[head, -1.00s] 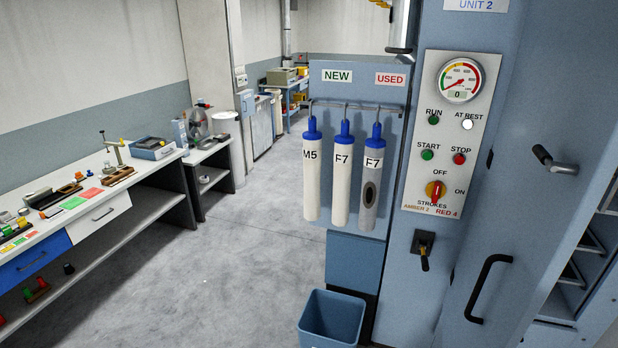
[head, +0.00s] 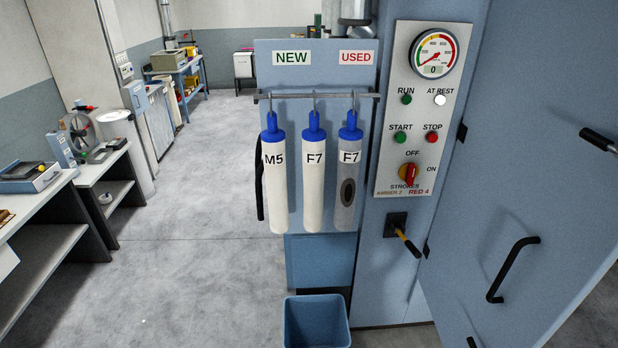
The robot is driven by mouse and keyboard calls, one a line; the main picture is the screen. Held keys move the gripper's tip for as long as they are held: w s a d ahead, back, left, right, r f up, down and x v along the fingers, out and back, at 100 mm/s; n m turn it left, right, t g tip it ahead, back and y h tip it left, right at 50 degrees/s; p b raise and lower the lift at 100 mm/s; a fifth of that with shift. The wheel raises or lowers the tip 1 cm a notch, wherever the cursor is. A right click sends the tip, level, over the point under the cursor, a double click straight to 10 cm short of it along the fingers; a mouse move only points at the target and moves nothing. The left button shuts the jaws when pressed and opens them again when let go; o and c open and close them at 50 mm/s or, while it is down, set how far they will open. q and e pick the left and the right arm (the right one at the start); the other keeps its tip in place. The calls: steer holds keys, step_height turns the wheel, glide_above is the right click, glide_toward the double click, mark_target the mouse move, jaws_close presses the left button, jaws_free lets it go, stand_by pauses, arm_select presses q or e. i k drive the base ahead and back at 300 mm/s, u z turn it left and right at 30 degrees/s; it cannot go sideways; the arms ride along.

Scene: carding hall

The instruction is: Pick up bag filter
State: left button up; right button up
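Three bag filters hang by hooks from a rail (head: 330,96) on a blue-grey panel. The left one, marked M5 (head: 276,195), is white with a blue top and hangs under the NEW sign (head: 292,58). The middle one, marked F7 (head: 313,195), is also white with a blue top. The right one, marked F7 (head: 346,215), is grey with a dark oval patch and hangs under the USED sign (head: 356,58). Neither of my grippers shows in the head view.
A blue bin (head: 317,325) stands on the floor below the filters. A dark curved strip (head: 259,180) shows beside M5.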

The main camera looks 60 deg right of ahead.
mark_target(314, 137)
steer(key=z, duration=0.45)
steer(key=i, duration=0.75)
steer(key=z, duration=0.7)
